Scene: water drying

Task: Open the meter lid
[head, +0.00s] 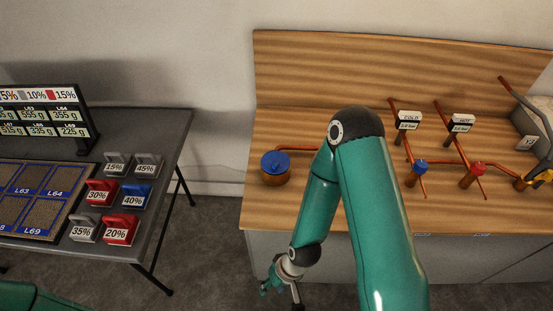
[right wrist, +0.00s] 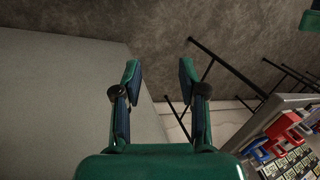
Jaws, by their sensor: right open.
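The meter (head: 272,177) is a round copper-brown body on the wooden counter in the head view. Its blue round lid (head: 276,161) lies flat on top and looks shut. My right gripper (head: 280,290) hangs in front of the counter, below and apart from the meter. In the right wrist view my right gripper (right wrist: 160,72) is open with nothing between its fingers, and the meter does not show there. My left gripper is out of view.
Copper pipes with a blue valve (head: 419,167) and a red valve (head: 472,175) stand on the counter's right. A dark table (head: 165,125) at left bears labelled blocks and a display (head: 40,115). Bare floor (head: 205,235) lies between table and counter.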

